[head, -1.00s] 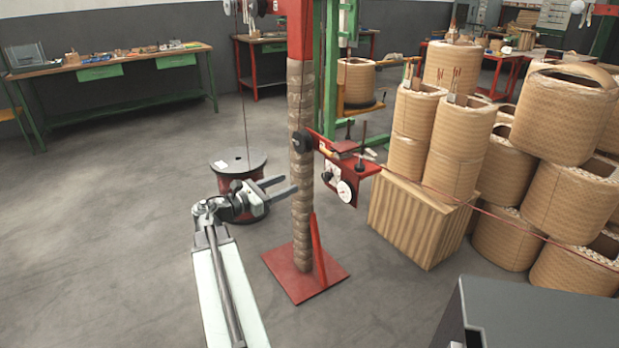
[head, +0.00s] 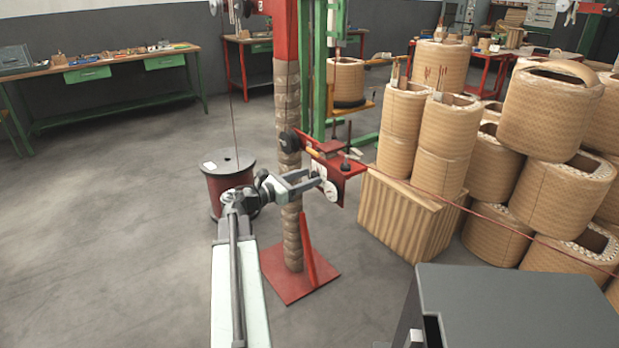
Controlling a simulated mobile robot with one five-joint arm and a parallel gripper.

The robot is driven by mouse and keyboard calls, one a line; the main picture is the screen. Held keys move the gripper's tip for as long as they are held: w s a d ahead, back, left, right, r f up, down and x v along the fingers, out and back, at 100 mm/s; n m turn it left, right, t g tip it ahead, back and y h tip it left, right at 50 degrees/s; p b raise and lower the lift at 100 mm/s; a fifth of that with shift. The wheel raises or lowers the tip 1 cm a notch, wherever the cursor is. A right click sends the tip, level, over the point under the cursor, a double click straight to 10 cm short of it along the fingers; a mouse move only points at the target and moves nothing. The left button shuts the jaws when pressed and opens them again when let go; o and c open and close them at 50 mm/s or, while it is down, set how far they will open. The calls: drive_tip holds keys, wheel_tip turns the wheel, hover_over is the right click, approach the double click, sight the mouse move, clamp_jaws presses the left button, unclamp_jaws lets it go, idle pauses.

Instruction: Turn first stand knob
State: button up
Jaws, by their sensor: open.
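The stand is a tan-wrapped column (head: 290,235) on a red base plate (head: 276,275), with a red bracket (head: 352,185) at mid-height. A round black knob (head: 289,142) sits at the bracket's left end by the column. A smaller black knob with a stem (head: 346,164) stands on the bracket's right part, and a white dial (head: 331,191) is on its face. My gripper (head: 315,179) is open and empty. Its fingers cross in front of the column, with their tips beside the dial, below the round black knob. Whether the tips touch the bracket I cannot tell.
A dark red cable drum (head: 226,186) stands behind my arm at left. A wooden crate (head: 400,222) and stacked tan coils (head: 500,160) fill the right. A grey box (head: 510,310) is at lower right. A red line runs from the bracket past the coils. The left floor is clear.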

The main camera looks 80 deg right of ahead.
drive_tip(key=shift+s+d, duration=0.2)
clamp_jaws()
drive_tip(key=shift+d, duration=0.2)
drive_tip(key=shift+a, duration=0.15)
